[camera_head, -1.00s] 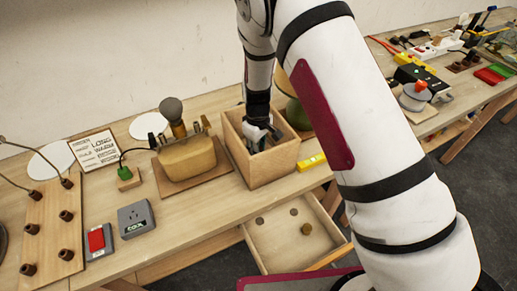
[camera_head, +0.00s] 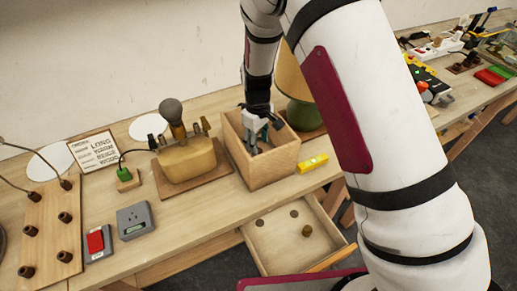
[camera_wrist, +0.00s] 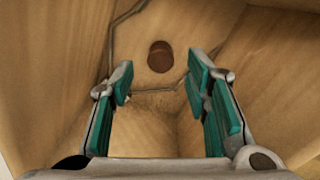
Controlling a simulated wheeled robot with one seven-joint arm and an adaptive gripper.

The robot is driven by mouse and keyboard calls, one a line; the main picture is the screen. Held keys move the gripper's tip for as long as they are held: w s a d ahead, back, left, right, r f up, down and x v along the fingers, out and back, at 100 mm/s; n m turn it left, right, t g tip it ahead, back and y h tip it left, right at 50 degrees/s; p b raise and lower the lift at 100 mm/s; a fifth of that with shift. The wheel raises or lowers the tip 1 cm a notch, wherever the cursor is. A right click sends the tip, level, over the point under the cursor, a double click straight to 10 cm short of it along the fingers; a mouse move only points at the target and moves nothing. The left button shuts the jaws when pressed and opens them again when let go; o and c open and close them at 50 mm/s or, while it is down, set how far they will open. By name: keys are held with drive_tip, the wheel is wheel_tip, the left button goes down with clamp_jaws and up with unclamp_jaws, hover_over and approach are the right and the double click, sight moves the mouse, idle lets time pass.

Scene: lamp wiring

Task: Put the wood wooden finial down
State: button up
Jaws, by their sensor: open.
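My gripper (camera_head: 258,143) reaches down into the open wooden box (camera_head: 286,165) on the bench. In the wrist view its teal-padded fingers (camera_wrist: 166,93) are spread apart with nothing between them. A small brown round piece (camera_wrist: 160,57) lies on the box floor, beyond the fingertips and apart from them. It looks like the wooden finial, but I cannot be certain. The head view does not show it, as the box wall and gripper hide the floor.
A bent grey wire (camera_wrist: 111,35) lies in the box. A lamp with a green base (camera_head: 300,113) stands behind it, and a yellow level (camera_head: 313,163) lies to its right. The drawer (camera_head: 272,250) below is open, with a small brass-coloured knob (camera_head: 307,230) and two dark discs inside.

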drive_tip(key=s+d+r+m+t, duration=0.1)
drive_tip(key=s+d+r+m, duration=0.2)
drive_tip(key=r, duration=0.6)
drive_tip(key=s+d+r+t+y, duration=0.1)
drive_tip(key=s+d+r, duration=0.25)
drive_tip(key=r, duration=0.55)
drive_tip(key=s+d+r+m, duration=0.2)
drive_tip(key=s+r, duration=0.2)
drive_tip(key=r, duration=0.5)
drive_tip(key=s+d+r+m+t, duration=0.1)
drive_tip(key=s+d+r+m, duration=0.1)
drive_tip(key=s, duration=0.6)
drive_tip(key=s+d+r+m+t, duration=0.2)
drive_tip(key=s+d+r, duration=0.1)
drive_tip(key=s, duration=0.6)
drive_tip(key=shift+s+d+h, duration=0.2)
drive_tip(key=shift+d+h, duration=0.2)
drive_tip(key=shift+d, duration=0.5)
drive_tip(key=shift+s, duration=0.1)
